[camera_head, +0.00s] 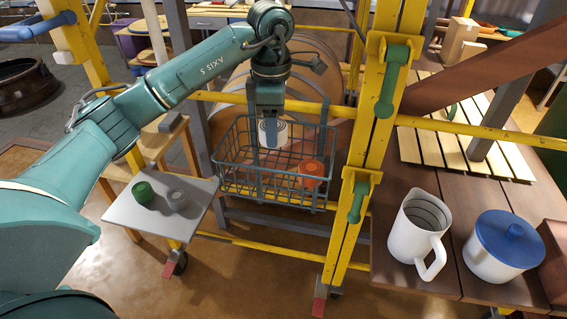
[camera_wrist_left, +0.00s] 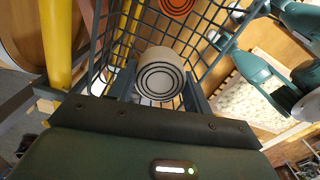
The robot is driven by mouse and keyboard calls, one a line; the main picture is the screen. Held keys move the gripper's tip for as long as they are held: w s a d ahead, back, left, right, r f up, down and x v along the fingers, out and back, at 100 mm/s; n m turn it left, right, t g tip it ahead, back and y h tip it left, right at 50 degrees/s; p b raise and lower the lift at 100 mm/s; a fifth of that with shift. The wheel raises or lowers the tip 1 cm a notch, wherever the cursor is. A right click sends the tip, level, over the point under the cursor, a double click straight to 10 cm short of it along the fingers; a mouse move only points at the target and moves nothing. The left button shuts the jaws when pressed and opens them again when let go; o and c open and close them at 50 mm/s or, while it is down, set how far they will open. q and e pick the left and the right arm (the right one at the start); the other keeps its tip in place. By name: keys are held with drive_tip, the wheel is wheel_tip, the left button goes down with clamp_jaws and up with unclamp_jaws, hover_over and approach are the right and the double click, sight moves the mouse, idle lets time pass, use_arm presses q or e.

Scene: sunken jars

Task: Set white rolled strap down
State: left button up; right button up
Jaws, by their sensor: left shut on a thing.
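The white rolled strap (camera_head: 280,131) is held by my left gripper (camera_head: 270,140) inside the upper part of the dark wire basket (camera_head: 232,179). In the left wrist view the strap (camera_wrist_left: 160,75) shows its round face with dark spiral lines, between the two fingers (camera_wrist_left: 160,92). An orange rolled strap (camera_head: 312,172) lies in the basket, to the right of and below the white one; it also shows in the left wrist view (camera_wrist_left: 178,6). I cannot tell whether the white strap touches the basket floor. My right gripper is not in view.
A grey board (camera_head: 160,222) at left carries a green roll (camera_head: 143,192) and a grey roll (camera_head: 178,200). Yellow posts (camera_head: 368,130) stand right of the basket. A white pitcher (camera_head: 412,240) and a blue-lidded white jar (camera_head: 497,255) stand on the wooden table at right.

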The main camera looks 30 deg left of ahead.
use_arm(q)
drive_tip(key=a+f+n, duration=0.1)
drive_tip(key=a+f, duration=0.1)
drive_tip(key=a+f+n+p, duration=0.1)
drive_tip(key=a+f+n, duration=0.1)
drive_tip(key=a+f, duration=0.1)
drive_tip(key=shift+s+f, duration=0.1)
drive_tip(key=shift+f, duration=0.15)
wheel_tip(320, 180, down, 4)
drive_tip(key=shift+f+p, duration=0.2)
drive_tip(key=shift+p, duration=0.1)
drive_tip(key=shift+f, duration=0.25)
drive_tip(key=o, duration=1.1)
drive_tip(key=shift+c, duration=0.2)
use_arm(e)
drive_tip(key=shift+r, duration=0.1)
use_arm(q)
drive_tip(key=shift+r, duration=0.15)
wheel_tip(320, 180, up, 12)
drive_tip(key=b, duration=0.1)
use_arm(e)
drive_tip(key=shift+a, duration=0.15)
